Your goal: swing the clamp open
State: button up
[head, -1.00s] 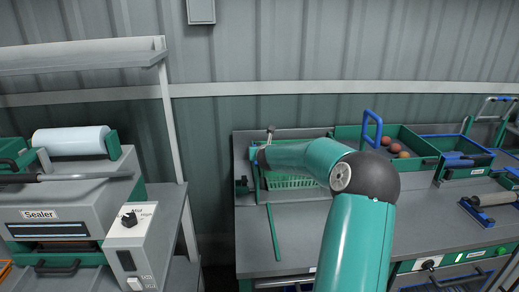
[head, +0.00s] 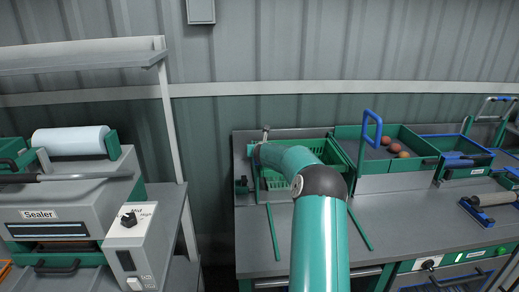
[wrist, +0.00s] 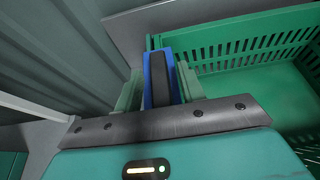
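The clamp shows in the wrist view as a blue part with a dark bar (wrist: 160,82) on it. My gripper (wrist: 160,95) has a green finger close against each side of this part and looks shut on it; the contact itself is hard to see. In the head view my gripper (head: 254,154) is at the back left of the bench, beside the green slotted crate (head: 285,183), and my arm covers part of the crate. A small upright lever with a grey knob (head: 266,128) stands just behind my gripper. The clamp's pivot cannot be made out.
The grey bench top (head: 315,225) is mostly clear, with two thin green bars (head: 273,232) (head: 360,228) along it. A green bin (head: 398,168) with red fruit and a blue handle (head: 372,127) stand to the right. The sealer (head: 60,205) is left, across a gap.

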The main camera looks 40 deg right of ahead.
grip_shut()
jog(key=shift+w+a+r, duration=0.1)
jog(key=shift+w+a+r+n+g+h, duration=0.15)
jog(key=shift+a+n+g+h, duration=0.1)
jog(key=shift+n+h, duration=0.25)
jog(key=shift+w+a+r+n+g+h, duration=0.1)
jog(key=shift+w+a+n+g+h, duration=0.15)
jog(key=shift+n, duration=0.45)
jog(key=shift+w+a+f+n+h, duration=0.3)
jog(key=shift+a+n+h, duration=0.5)
jog(key=shift+n, duration=1.1)
jog(key=shift+w+a+f+n+h, duration=0.15)
jog(key=shift+w+a+n+h, duration=0.25)
jog(key=shift+n+h, duration=1.2)
jog(key=shift+w+a+f+n+h, duration=0.3)
jog(key=shift+a+n+h, duration=0.3)
jog(key=shift+n, duration=1.6)
jog(key=shift+d, duration=0.1)
